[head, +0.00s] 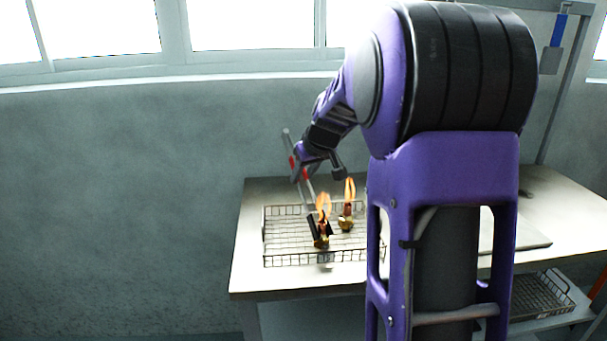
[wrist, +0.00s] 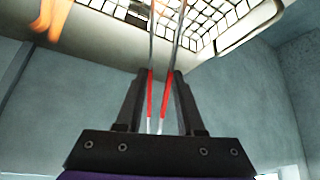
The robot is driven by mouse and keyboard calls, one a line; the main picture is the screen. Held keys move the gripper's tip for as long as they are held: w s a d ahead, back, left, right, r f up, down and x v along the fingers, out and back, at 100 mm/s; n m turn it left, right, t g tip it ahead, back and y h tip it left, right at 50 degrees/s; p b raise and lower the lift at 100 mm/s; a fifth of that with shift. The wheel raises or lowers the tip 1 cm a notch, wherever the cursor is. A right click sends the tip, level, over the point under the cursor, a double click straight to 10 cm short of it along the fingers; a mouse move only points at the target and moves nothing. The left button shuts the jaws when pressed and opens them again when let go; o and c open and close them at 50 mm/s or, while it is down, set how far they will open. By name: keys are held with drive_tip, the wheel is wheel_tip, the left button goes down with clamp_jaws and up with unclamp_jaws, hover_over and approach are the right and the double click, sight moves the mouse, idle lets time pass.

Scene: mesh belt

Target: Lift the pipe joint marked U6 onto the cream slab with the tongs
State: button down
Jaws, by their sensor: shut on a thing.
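My gripper (head: 318,170) is shut on the red-handled metal tongs (head: 304,174) above the wire basket. In the wrist view the tongs' two red grips (wrist: 165,95) lie between the fingers of my gripper (wrist: 158,80), and their arms reach toward the basket. Two brassy pipe joints, each with orange flame above it, stand in the basket: a nearer one (head: 321,242) and one farther right (head: 346,224). The tongs' lower end is close to the nearer joint; I cannot tell if it touches. No U6 mark is readable. A pale slab (head: 530,242), partly hidden by my arm, lies on the right.
The wire basket (head: 264,242) sits on the pale table (head: 247,215), with its right part behind my arm. A second wire basket (head: 540,295) is on the lower shelf at right. A blue-handled tool (head: 557,35) hangs on the frame at upper right.

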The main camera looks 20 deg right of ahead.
wheel_tip(320, 180, up, 12)
drive_tip(key=p, duration=0.8)
drive_tip(key=shift+d, duration=0.1)
idle(0.3)
